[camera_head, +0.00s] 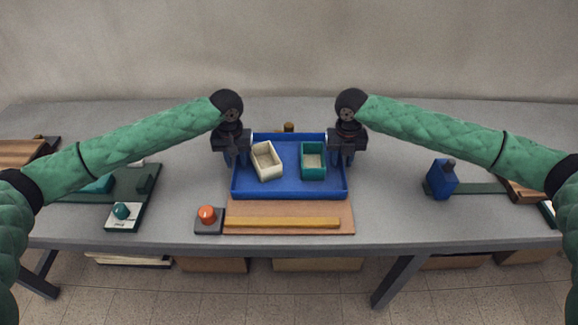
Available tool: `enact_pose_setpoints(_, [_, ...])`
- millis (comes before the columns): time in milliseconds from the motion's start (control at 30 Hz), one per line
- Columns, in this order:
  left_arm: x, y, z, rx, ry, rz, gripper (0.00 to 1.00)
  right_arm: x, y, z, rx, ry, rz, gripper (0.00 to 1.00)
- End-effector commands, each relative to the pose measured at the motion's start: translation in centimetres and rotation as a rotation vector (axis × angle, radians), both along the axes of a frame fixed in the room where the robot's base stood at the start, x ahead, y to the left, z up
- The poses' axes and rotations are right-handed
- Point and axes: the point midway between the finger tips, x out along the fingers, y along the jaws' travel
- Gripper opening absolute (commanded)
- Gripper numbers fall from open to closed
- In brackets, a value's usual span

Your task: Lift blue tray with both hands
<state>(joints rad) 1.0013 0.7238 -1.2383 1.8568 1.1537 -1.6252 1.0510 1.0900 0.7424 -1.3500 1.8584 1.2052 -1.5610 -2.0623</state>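The blue tray (290,190) lies in the middle of the grey table, partly over a brown board. Inside it stand a cream open box (267,161) on the left and a teal open box (314,160) on the right. My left gripper (233,160) points down at the tray's left wall. My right gripper (347,160) points down at the tray's right wall. The fingers are dark and small against the rim. I cannot tell whether they straddle the walls or grip them.
The brown board (290,228) with a yellow bar (285,222) lies in front of the tray. An orange-knobbed block (208,217) is at its left. A blue bottle (442,178) stands at right, and a white block with a green knob (122,213) at left. Bare table lies between.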

Motion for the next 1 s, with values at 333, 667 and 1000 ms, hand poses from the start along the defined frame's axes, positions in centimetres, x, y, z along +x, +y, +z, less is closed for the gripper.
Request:
enact_pose_setpoints(333, [0.0, -0.01, -0.37, 0.0, -0.001, -0.001, 0.29, 0.0, -0.01, -0.36, 0.0, -0.001, 0.0, 0.29])
enact_pose_setpoints(667, [0.0, 0.0, -0.35, 0.0, -0.001, 0.0, 0.0, 0.0, -0.02, -0.33, 0.0, -0.001, 0.0, 0.0])
enact_pose_setpoints(1000, [0.03, 0.01, -0.04, 0.0, -0.002, 0.0, 0.0, 0.02, -0.03, -0.03, 0.0, -0.001, 0.0, 0.0])
